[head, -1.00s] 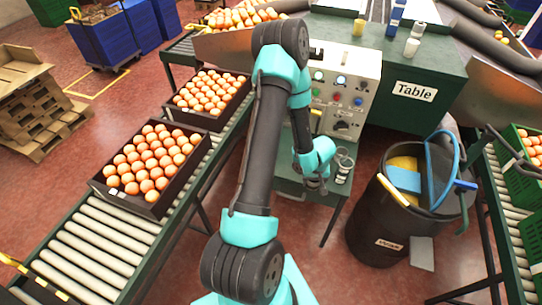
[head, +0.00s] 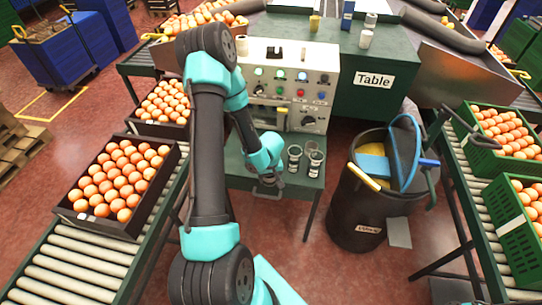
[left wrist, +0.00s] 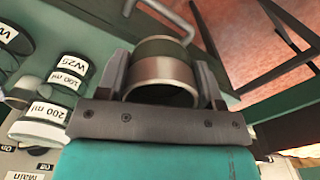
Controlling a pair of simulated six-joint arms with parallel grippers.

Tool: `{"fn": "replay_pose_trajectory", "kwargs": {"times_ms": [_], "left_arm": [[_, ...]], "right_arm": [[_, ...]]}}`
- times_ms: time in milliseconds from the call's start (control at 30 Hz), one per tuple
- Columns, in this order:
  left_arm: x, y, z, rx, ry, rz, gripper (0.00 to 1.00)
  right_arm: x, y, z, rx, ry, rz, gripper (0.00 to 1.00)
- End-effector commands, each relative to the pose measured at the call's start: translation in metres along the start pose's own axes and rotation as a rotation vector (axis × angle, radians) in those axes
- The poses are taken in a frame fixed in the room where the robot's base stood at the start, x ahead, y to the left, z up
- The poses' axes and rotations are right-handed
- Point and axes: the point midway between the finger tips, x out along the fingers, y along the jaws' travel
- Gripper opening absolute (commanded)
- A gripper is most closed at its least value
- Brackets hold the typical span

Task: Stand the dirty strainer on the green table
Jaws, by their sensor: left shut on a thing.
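My left gripper (head: 268,182) is shut on a round metal vessel (left wrist: 162,70). The vessel is a short hollow cylinder with a darker band, between the two fingers in the left wrist view. It may be the strainer; its marks are too unclear to tell whether it is dirty. In the head view the gripper is over the low green shelf (head: 240,165), left of two small cups (head: 314,160). The green table (head: 420,75) with the "Table" label stands behind to the right.
A control panel (head: 288,80) stands behind the shelf. A dark bin (head: 350,215) stands right of the shelf. Labelled cups (left wrist: 45,120) show beside the gripper.

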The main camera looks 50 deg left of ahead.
Motion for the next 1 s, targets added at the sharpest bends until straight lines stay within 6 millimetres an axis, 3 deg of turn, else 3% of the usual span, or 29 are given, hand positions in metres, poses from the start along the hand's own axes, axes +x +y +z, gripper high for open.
{"fn": "replay_pose_trajectory", "kwargs": {"times_ms": [1000], "left_arm": [[0.009,0.018,-0.102,0.0,0.002,0.002,0.35]], "right_arm": [[0.0,0.0,0.0,0.0,0.0,0.0,0.45]]}}
